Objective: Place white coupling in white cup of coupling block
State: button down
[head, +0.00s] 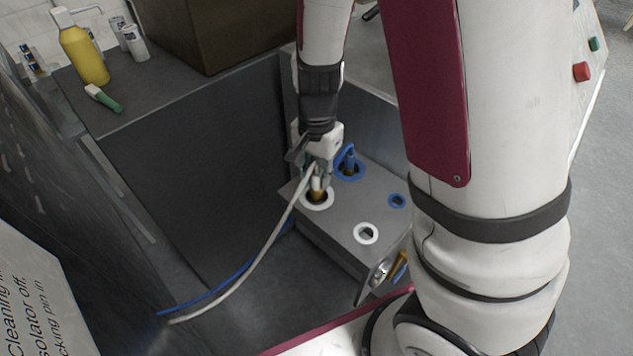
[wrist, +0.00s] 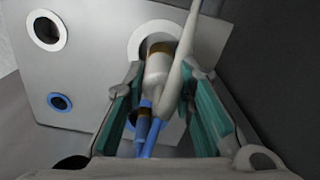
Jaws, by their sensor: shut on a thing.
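The white coupling (wrist: 156,72), with a brass band and a white hose, is between the teal fingers of my gripper (wrist: 162,110). My gripper (head: 318,168) is shut on it above the left end of the grey coupling block (head: 345,205). The coupling's brass-coloured lower end (head: 317,193) is at the opening of a white-ringed cup (head: 308,204). I cannot tell how deep it sits. The cup's ring also shows in the wrist view (wrist: 133,45), partly hidden by the coupling. A second white-ringed cup (head: 366,233) is empty.
A blue coupling (head: 349,158) stands in a blue-ringed cup close behind my gripper. Another blue-ringed cup (head: 397,200) is empty. The white hose (head: 262,254) and a blue hose (head: 222,284) trail left across the basin. A dark basin wall (head: 200,150) rises at left.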

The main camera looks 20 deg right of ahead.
jog(key=shift+f, duration=1.35)
jog(key=shift+f+b, duration=0.1)
jog(key=shift+b, duration=0.2)
jog(key=c, duration=1.3)
grip_release()
jog(key=shift+c, duration=0.2)
notch_tip(320, 180, up, 12)
jog(key=p, duration=0.2)
jog(key=shift+p, duration=0.35)
jog(key=s+r+n+t, duration=0.4)
jog(key=s+r+n, duration=0.7)
jog(key=s+r, duration=0.4)
jog(key=shift+s+d+r+t, duration=0.15)
jog(key=shift+s+r+t, duration=0.25)
jog(key=shift+s, duration=0.65)
